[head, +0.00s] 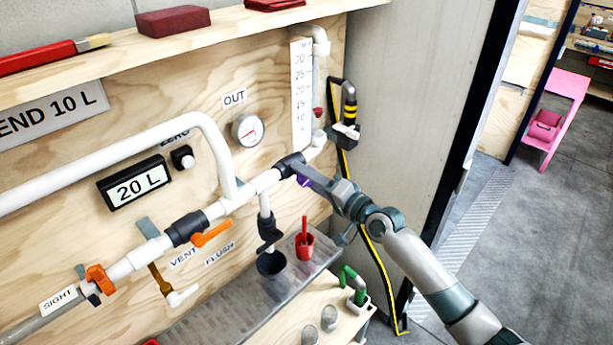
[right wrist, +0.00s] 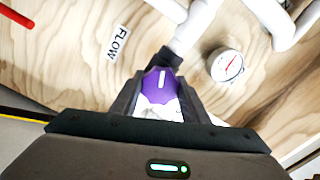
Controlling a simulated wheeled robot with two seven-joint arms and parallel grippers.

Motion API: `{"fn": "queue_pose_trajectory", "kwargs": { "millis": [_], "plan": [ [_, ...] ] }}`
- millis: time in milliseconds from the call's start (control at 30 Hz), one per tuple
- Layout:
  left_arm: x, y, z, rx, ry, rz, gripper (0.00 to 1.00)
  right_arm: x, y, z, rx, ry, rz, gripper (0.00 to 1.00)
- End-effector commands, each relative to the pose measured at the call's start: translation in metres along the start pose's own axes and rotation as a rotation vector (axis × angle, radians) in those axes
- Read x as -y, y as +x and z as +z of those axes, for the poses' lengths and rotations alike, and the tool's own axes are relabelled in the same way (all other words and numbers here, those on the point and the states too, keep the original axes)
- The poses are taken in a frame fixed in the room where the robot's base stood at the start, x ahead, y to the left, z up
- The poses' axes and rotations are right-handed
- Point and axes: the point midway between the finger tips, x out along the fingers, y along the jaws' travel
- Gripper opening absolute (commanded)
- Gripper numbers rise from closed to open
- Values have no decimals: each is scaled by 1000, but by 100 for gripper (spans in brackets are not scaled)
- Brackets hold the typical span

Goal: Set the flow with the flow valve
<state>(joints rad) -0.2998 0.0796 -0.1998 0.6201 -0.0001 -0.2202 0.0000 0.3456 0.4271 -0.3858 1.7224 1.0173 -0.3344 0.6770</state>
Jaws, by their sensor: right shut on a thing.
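The flow valve has a purple knob (head: 304,182) at the right end of the white pipe, mostly covered by my gripper in the head view. In the right wrist view the purple knob (right wrist: 161,82) sits between my fingers, with a white mark on it. My right gripper (head: 301,172) is shut on this knob; it also shows in the right wrist view (right wrist: 160,98). The FLOW label (right wrist: 118,43) is on the plywood beside it. A flow scale (head: 302,90) with numbers stands above, with a red part (head: 317,112) beside it. My left gripper is not in view.
A round OUT gauge (head: 248,131) and a display (head: 135,188) reading 20 L are on the board. Orange handles (head: 211,233) sit along the pipe. A metal tray (head: 225,300) with a red cup (head: 304,246) lies below. Open floor is at the right.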

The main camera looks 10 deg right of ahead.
Motion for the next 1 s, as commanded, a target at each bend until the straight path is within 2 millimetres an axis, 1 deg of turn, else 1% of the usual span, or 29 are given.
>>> {"fn": "queue_pose_trajectory", "kwargs": {
  "millis": [33,67,100,133,467,667,767,867,1000],
  "plan": [
    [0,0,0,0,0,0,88,0,0,0,-1,-1,0,19],
    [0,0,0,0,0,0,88,0,0,0,-1,-1,0,48],
    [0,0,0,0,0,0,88,0,0,0,-1,-1,0,58],
    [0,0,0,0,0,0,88,0,0,0,-1,-1,0,60],
    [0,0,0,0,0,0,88,0,-1,0,0,-2,1,60],
    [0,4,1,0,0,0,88,-2,-12,1,0,-2,1,60],
    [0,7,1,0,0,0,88,-3,-23,1,0,-2,1,60],
    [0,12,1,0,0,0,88,-4,-39,1,0,-3,2,60],
    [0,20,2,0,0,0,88,-4,-66,2,1,-4,3,60]
  ]
}}
